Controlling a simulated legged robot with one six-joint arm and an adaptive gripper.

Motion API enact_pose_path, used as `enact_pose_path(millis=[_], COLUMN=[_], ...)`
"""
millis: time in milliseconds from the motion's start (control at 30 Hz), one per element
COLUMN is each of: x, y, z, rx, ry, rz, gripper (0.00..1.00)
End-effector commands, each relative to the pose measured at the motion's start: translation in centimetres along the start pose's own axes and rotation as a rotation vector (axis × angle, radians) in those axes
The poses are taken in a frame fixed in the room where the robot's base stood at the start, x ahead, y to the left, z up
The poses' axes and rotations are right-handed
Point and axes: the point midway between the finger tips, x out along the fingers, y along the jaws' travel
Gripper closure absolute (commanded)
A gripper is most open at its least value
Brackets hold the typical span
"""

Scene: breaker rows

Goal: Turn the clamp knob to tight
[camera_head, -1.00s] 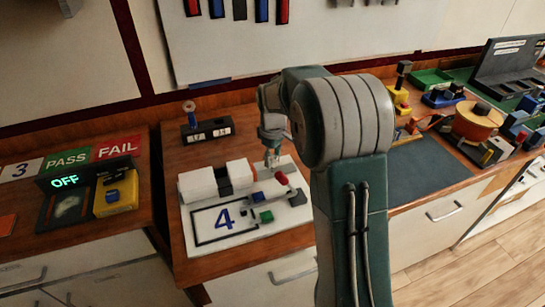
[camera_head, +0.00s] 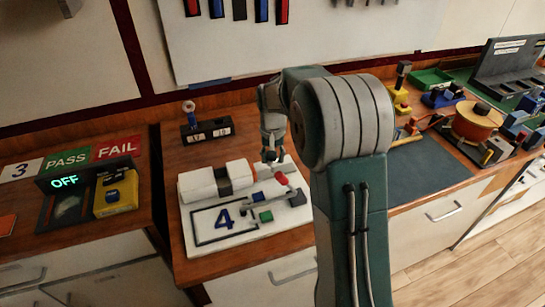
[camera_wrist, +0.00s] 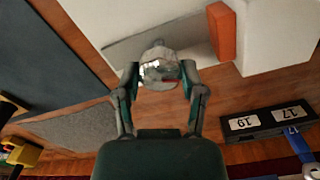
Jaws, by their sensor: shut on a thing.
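The clamp knob (camera_wrist: 160,66) shows in the wrist view as a rounded grey, shiny piece between my fingertips. My gripper (camera_wrist: 160,76) is shut on it, with one finger on either side. In the head view my gripper (camera_head: 270,156) points down at the right end of the white clamp fixture, and the knob is hidden there. The fixture's white board (camera_head: 190,243) carries a white block with a dark band (camera_head: 223,179), small blue, green and red parts, and a framed blue "4". Whether the knob stands at tight cannot be read.
A black holder marked 17 and 19 (camera_head: 207,130) stands behind the fixture; it also shows in the wrist view (camera_wrist: 262,120). A yellow box (camera_head: 116,193) and an "OFF" display (camera_head: 65,182) are at left. A dark mat (camera_head: 425,165) at right is bare.

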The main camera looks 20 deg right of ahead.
Motion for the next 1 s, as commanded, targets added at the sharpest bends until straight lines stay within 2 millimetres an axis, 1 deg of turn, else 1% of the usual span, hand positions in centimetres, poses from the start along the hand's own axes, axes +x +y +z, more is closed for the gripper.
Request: enact_pose_path(millis=[200, 433, 700, 1000], x=[0.1, 0.11, 0.11, 0.11], y=[-0.09, -0.1, -0.11, -0.11], z=[-0.04, -0.04, -0.03, -0.03], rx=[0.163, 0.28, 0.338, 0.344], ry=[0.001, 0.001, 0.001, 0.0], rz=[-0.002, -0.002, -0.002, -0.002], gripper=[0.95, 0.95, 0.95, 0.95])
